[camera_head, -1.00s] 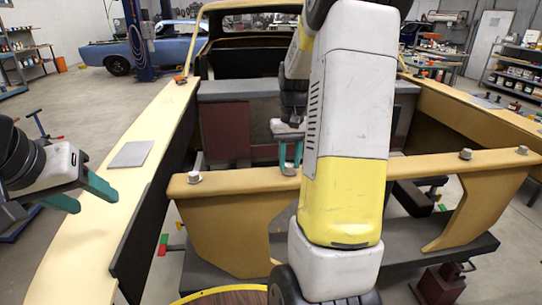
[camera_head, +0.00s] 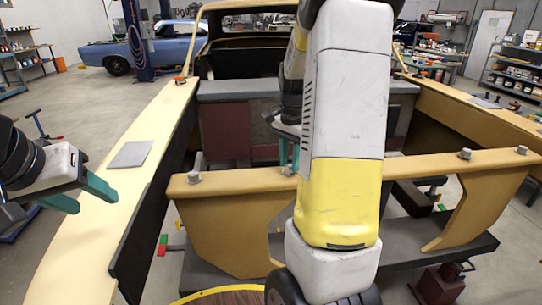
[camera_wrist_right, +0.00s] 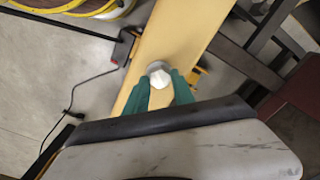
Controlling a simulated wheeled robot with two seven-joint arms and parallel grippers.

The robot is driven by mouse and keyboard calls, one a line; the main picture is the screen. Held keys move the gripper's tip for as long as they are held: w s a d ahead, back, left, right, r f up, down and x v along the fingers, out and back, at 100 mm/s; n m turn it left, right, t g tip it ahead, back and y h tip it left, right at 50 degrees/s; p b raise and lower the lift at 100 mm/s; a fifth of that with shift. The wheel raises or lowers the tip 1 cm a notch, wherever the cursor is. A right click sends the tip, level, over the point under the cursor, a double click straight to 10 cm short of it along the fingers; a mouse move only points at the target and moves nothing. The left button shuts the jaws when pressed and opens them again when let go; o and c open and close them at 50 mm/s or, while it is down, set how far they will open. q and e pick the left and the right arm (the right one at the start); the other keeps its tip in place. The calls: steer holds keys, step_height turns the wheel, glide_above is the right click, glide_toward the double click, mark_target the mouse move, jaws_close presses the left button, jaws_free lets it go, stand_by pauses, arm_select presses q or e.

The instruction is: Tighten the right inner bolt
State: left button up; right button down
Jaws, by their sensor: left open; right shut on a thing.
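Bolts with grey hex heads stand along the top of the tan crossbeam (camera_head: 235,182). One is at the left end (camera_head: 194,177), one is at my right gripper (camera_head: 289,169), and two are towards the right, an inner one (camera_head: 466,154) and an outer one (camera_head: 522,150). My right gripper (camera_head: 289,163) points down with its teal fingers shut on the bolt left of the beam's middle. In the right wrist view the fingers sit on either side of this bolt's head (camera_wrist_right: 158,76). My left gripper (camera_head: 97,205) is open and empty, over the left rail. My right arm hides the beam's middle.
A grey flat plate (camera_head: 131,154) lies on the left body rail (camera_head: 75,240). The car shell's rear wall (camera_head: 225,130) stands behind the beam. A yellow-rimmed round thing (camera_head: 222,295) is at the bottom edge. A dark cable (camera_wrist_right: 95,77) shows on the floor.

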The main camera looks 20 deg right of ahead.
steer(key=m, duration=0.5)
steer(key=shift+w+r+m, duration=0.1)
steer(key=shift+r+m, duration=0.05)
steer(key=shift+m, duration=2.45)
steer(key=c, duration=1.1)
jaws_free()
steer(key=shift+o, duration=0.2)
steer(key=shift+s+a+r, duration=0.1)
steer(key=shift+r, duration=1.8)
steer(key=shift+s+r, duration=0.1)
steer(key=shift+r, duration=1.8)
step_height(320, 180, up, 9)
glide_above(289, 166)
